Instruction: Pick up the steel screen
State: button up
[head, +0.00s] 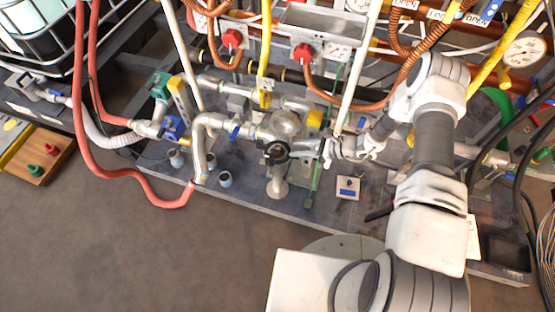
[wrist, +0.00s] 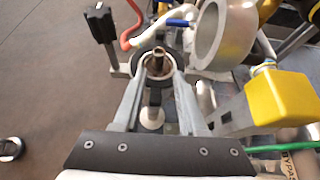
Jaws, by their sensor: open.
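The steel screen (wrist: 158,58) appears to be the small metal tube standing in the round opening of a pipe fitting in the wrist view. The fitting, a dark-mouthed body (head: 276,152), sits on the pipework in the head view; the screen itself is too small to make out there. My gripper (wrist: 159,76) is open, with its two fingers on either side of the opening and the screen between the fingertips. I cannot tell whether either finger touches it. In the head view my gripper (head: 327,152) is just right of the fitting.
A black-handled part (wrist: 99,20) stands left of the fingers in the wrist view. A large metal ring-shaped body (wrist: 222,35) and a yellow block (wrist: 283,97) crowd the right side. White upright pipes and orange hoses surround my arm. Open floor (head: 130,250) lies in front.

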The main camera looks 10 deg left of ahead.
aim_at(281, 153)
jog(key=b+x, duration=0.2)
jog(key=x, duration=0.4)
jog(key=shift+s+a, duration=0.1)
jog(key=shift+a, duration=0.35)
grip_shut()
dwell(1.0)
